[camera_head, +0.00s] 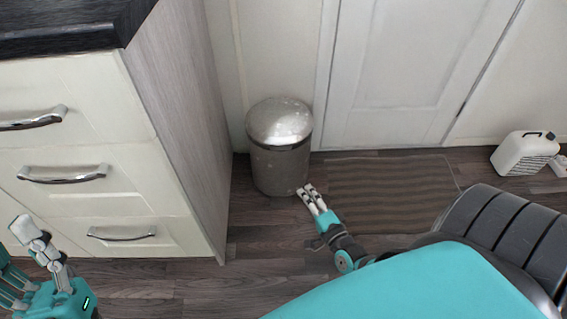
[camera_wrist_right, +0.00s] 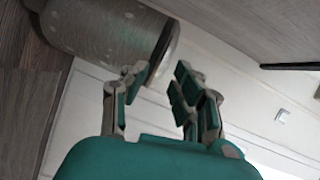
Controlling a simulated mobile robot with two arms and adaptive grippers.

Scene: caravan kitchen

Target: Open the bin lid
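The bin (camera_head: 280,165) is a speckled grey metal cylinder standing upright on the floor beside the cabinet. Its domed, shiny lid (camera_head: 280,122) is closed. The bin body also shows sideways at the upper left of the right wrist view (camera_wrist_right: 105,28), with a rim facing the fingers. My right gripper (camera_head: 309,192) is low, at the bin's lower right in the head view; contact cannot be told. In the right wrist view its fingers (camera_wrist_right: 157,85) are apart with nothing between them. My left gripper (camera_head: 25,255) is at the lower left by the drawers, its fingers spread and empty.
A drawer cabinet (camera_head: 100,165) with metal handles and a dark worktop (camera_head: 65,25) stands left of the bin. A white door (camera_head: 400,70) is behind. A ribbed brown mat (camera_head: 390,190) lies right of the bin. A white canister (camera_head: 522,152) stands at the far right.

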